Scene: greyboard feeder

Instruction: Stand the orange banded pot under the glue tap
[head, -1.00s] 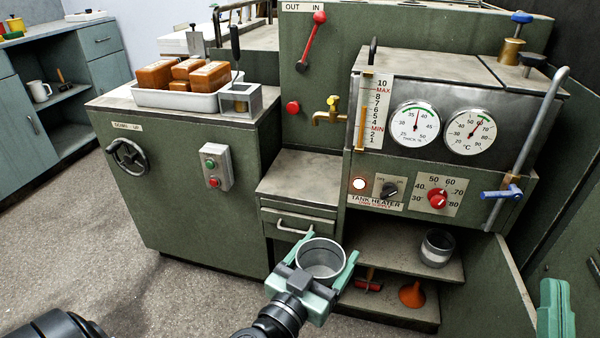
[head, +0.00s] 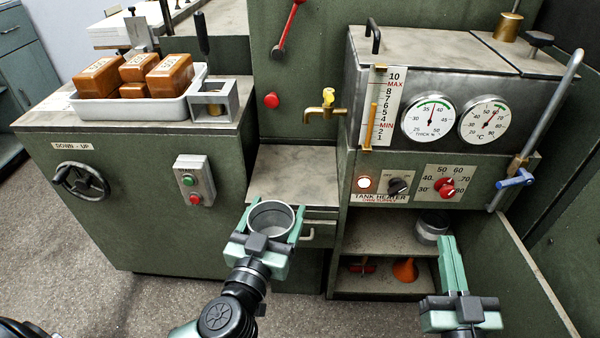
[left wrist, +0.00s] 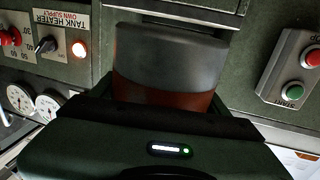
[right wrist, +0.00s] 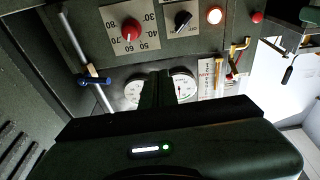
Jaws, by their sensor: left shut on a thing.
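The pot (head: 270,219) is an open-topped grey metal cup, held upright; an orange-brown band shows on its side in the left wrist view (left wrist: 165,98). My left gripper (head: 272,226) is shut around it, one finger on each side. The pot is in front of the grey ledge (head: 295,165), overlapping its front edge in the head view. The brass glue tap (head: 325,106) sticks out of the green panel above the ledge. My right gripper (head: 453,262) is empty, its fingers together in the right wrist view (right wrist: 160,90), in front of the lower shelves.
The ledge top under the tap is bare. A grey pot with a pale band (head: 432,230) and an orange funnel (head: 405,270) are on the shelves at the right. A drawer handle (head: 310,234) sticks out below the ledge. A white tray (head: 150,105) of brown blocks stands left.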

